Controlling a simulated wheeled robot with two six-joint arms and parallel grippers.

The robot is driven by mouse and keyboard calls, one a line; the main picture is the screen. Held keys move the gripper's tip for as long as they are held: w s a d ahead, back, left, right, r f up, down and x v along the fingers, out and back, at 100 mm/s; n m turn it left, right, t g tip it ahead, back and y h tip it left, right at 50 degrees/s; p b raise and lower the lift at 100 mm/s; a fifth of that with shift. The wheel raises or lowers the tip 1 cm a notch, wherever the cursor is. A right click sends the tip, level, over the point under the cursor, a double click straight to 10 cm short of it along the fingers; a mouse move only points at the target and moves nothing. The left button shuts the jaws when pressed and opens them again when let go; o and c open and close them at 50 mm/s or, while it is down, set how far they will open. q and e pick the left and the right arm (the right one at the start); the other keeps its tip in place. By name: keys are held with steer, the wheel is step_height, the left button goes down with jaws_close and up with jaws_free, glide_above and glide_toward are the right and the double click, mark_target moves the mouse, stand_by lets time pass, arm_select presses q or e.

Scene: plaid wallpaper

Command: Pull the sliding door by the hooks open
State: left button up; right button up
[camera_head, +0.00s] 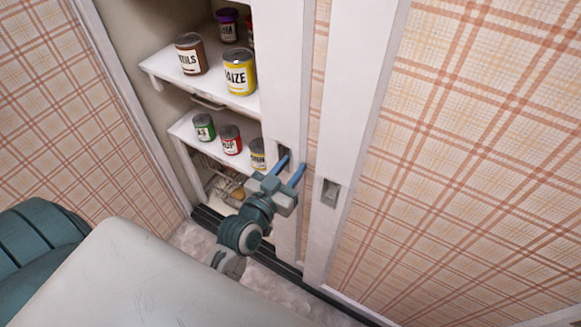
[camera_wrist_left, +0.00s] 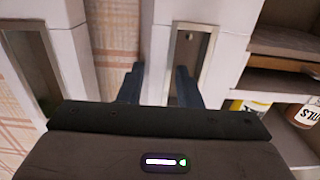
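The sliding door (camera_head: 282,65) has a white edge strip with a recessed metal-framed pull (camera_head: 284,157); it stands partly open, with shelves showing to its left. My left gripper (camera_head: 290,170) is at this pull, its two blue fingers apart. In the left wrist view, one finger of the left gripper (camera_wrist_left: 160,88) overlaps the pull (camera_wrist_left: 190,50) and seems to reach into it. The other finger is beside it, over the plaid strip and white edge. Exact contact cannot be told. My right gripper is not in view.
A second white strip (camera_head: 350,105) with another recessed pull (camera_head: 330,192) stands to the right. White shelves (camera_head: 235,103) hold several cans, including a yellow can (camera_head: 240,72). A dark floor track (camera_head: 275,262) runs below. Plaid walls flank the opening.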

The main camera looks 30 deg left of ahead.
arm_select(q)
steer(key=shift+o, duration=0.6)
steer(key=shift+s, duration=0.25)
steer(key=s+b, duration=0.2)
steer(key=s, duration=0.8)
steer(key=shift+s+a+b, duration=0.15)
steer(key=shift+a+b, duration=0.2)
steer(key=shift+a, duration=0.1)
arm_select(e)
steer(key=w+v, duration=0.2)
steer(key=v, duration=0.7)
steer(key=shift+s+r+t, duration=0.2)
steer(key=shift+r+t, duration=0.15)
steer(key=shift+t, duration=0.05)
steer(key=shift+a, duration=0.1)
